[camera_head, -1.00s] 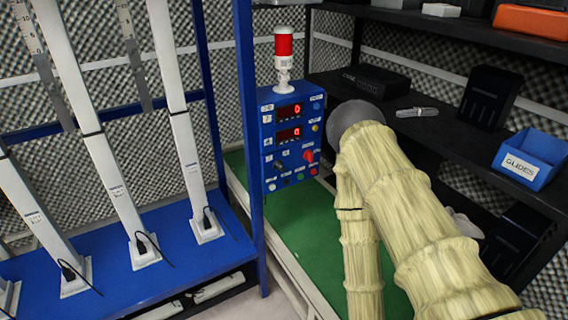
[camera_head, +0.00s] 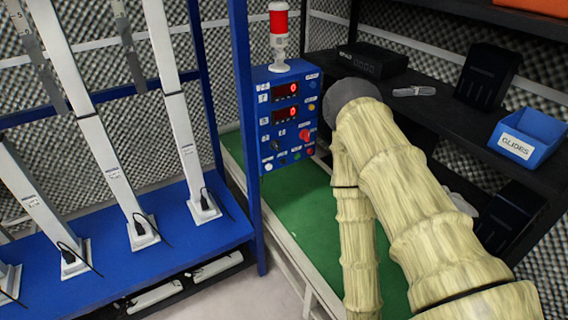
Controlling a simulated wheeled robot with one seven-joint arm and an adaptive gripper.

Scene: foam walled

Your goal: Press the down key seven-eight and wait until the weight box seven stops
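A blue control panel (camera_head: 290,115) stands at the centre, with two red-lit displays that each seem to read 0. It carries a red knob (camera_head: 304,136) and a row of small buttons (camera_head: 283,162) near its bottom edge. The labels are too small to read, so I cannot tell which is the down key seven-eight. White upright columns (camera_head: 178,125) with cables stand on a blue base at the left. I cannot tell which part is weight box seven. My sleeved arm is at the right of the panel, and my gripper is out of view.
A red-topped beacon (camera_head: 279,25) stands on the panel. A green surface (camera_head: 300,215) lies below it. Dark shelves at the right hold a black box (camera_head: 372,60) and a blue bin (camera_head: 527,138) labelled GLIDES. A blue post (camera_head: 243,120) stands left of the panel.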

